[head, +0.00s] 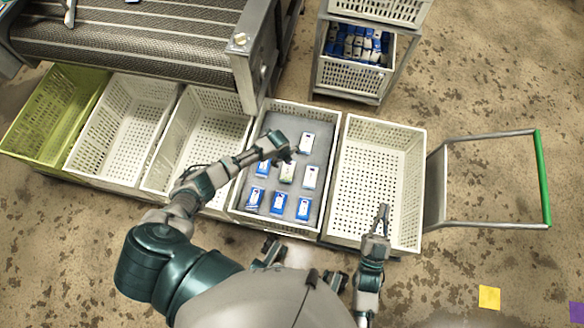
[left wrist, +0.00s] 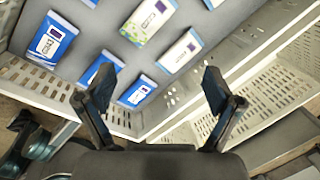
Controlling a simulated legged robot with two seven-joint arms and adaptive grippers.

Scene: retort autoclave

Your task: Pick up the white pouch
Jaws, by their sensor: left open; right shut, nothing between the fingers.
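Several small pouches lie spread on the grey floor of the fourth crate (head: 235,196). A mostly white pouch with a green patch (head: 286,172) lies in the middle; it also shows at the top of the left wrist view (left wrist: 148,20). Two more largely white pouches with blue edges, one at the back (head: 306,143) and one at the right (head: 310,177), lie near it. The others are blue and white. My left gripper (head: 280,148) is above this crate, open and empty, its fingers (left wrist: 160,88) apart from the pouches. My right gripper (head: 382,218) is shut and empty over the right crate.
The right crate (head: 420,180) is empty, as are two white crates (head: 120,125) and a green crate (head: 50,120) at the left. A conveyor (head: 140,40) runs behind. A rack (head: 350,75) holds more pouches. A green-handled cart frame (head: 543,180) stands right.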

